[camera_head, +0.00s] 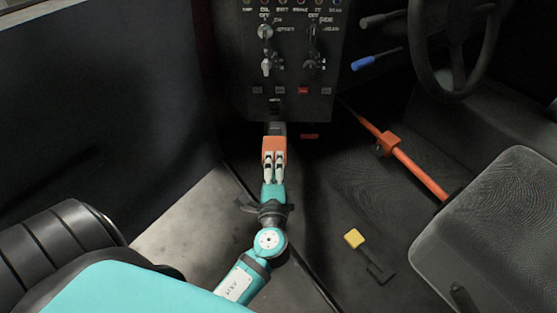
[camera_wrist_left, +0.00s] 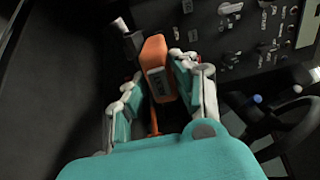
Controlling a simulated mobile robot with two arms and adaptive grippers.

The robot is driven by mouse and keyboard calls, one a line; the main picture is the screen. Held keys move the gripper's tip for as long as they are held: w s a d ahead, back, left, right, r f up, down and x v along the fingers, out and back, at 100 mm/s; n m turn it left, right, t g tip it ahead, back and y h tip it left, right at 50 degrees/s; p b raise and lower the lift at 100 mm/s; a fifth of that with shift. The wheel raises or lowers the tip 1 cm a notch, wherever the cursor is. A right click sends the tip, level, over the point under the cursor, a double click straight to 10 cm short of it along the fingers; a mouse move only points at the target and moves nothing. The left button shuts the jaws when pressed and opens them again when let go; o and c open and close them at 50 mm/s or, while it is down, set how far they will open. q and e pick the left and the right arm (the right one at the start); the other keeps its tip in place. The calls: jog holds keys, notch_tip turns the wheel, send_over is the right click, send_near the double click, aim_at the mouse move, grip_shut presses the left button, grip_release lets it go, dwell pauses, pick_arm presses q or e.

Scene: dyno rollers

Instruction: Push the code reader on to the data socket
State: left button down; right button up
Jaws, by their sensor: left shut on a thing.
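The code reader is an orange block with a dark front end (camera_head: 274,144). In the left wrist view its orange body with a grey label (camera_wrist_left: 154,52) sits between the fingers. My left gripper (camera_head: 274,157) is shut on it from below and also shows in the left wrist view (camera_wrist_left: 160,85). The reader points up toward the lower edge of the dark dash panel (camera_head: 290,95). Its front end is close under the panel. The data socket is hidden or too dark to make out, so I cannot tell whether the two touch. My right gripper is not in view.
An orange bar (camera_head: 418,172) slants across the floor at the right. A yellow-topped pedal (camera_head: 354,239) stands on the floor. A blue-handled lever (camera_head: 363,63) and the steering wheel (camera_head: 440,85) are at upper right. A seat (camera_head: 495,230) fills the right edge.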

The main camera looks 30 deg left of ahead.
aim_at(274, 144)
pick_arm(q)
jog(key=shift+p+x, duration=0.35)
jog(key=shift+x, duration=0.9)
jog(key=shift+p+x, duration=0.3)
jog(key=shift+x, duration=1.4)
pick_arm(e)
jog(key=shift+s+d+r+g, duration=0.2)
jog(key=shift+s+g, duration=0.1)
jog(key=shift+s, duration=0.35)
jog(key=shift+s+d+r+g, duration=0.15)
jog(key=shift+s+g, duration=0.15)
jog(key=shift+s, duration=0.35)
pick_arm(q)
jog(key=shift+s, duration=0.15)
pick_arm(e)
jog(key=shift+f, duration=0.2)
pick_arm(q)
jog(key=shift+w+a+b, duration=0.15)
jog(key=shift+w+b, duration=0.15)
jog(key=shift+b, duration=0.15)
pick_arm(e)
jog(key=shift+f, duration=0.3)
